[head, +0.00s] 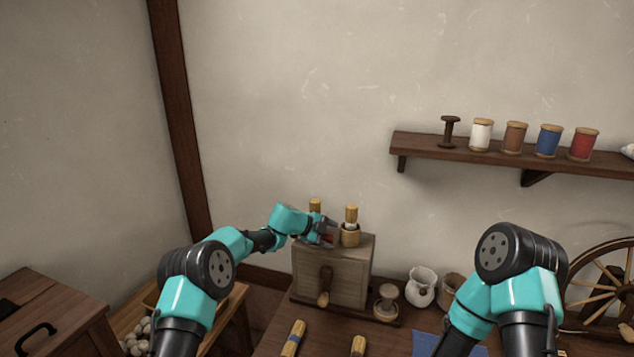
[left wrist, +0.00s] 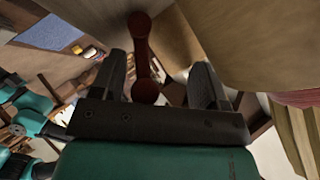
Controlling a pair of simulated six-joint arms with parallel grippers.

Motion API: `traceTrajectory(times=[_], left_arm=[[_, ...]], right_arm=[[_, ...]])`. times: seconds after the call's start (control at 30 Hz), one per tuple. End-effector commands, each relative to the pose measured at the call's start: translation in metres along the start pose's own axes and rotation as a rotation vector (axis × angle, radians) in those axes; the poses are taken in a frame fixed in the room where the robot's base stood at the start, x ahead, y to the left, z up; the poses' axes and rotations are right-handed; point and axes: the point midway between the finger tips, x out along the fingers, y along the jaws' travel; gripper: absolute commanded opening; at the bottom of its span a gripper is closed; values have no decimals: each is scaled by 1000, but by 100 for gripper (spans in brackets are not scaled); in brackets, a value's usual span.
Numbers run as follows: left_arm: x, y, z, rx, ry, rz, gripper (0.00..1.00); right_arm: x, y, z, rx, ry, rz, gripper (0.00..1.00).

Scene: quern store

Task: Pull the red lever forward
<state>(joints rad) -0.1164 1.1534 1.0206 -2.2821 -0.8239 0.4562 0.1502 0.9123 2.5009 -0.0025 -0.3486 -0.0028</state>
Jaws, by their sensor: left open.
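The red lever (left wrist: 140,45) shows in the left wrist view as a dark red rod with a rounded end (left wrist: 145,92). It lies between the two fingers of my left gripper (left wrist: 172,85), which is open around it. I cannot tell whether either finger touches it. In the head view my left gripper (head: 327,233) is at the top left of a wooden box (head: 352,268), and only a small reddish patch shows there, mostly hidden by the gripper. My right arm is at the lower right, and its gripper is out of view.
Wooden-handled pieces (head: 351,215) stand on the box, close beside my left gripper. A stone-coloured jar (head: 421,287) stands to the right. A shelf (head: 480,152) with several spools is on the wall.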

Motion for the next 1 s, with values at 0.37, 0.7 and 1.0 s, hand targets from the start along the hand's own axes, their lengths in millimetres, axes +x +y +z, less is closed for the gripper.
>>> traceTrajectory(times=[0.37, 0.7, 1.0], left_arm=[[-4, -4, 2, -60, -2, 59, 68], [-43, -6, 2, -59, -3, 57, 68], [-89, -8, 2, -58, -2, 57, 68]], right_arm=[[0, 0, 0, 0, 0, 0, 43], [0, 0, 0, 0, 0, 0, 43], [0, 0, 0, 0, 0, 0, 43]])
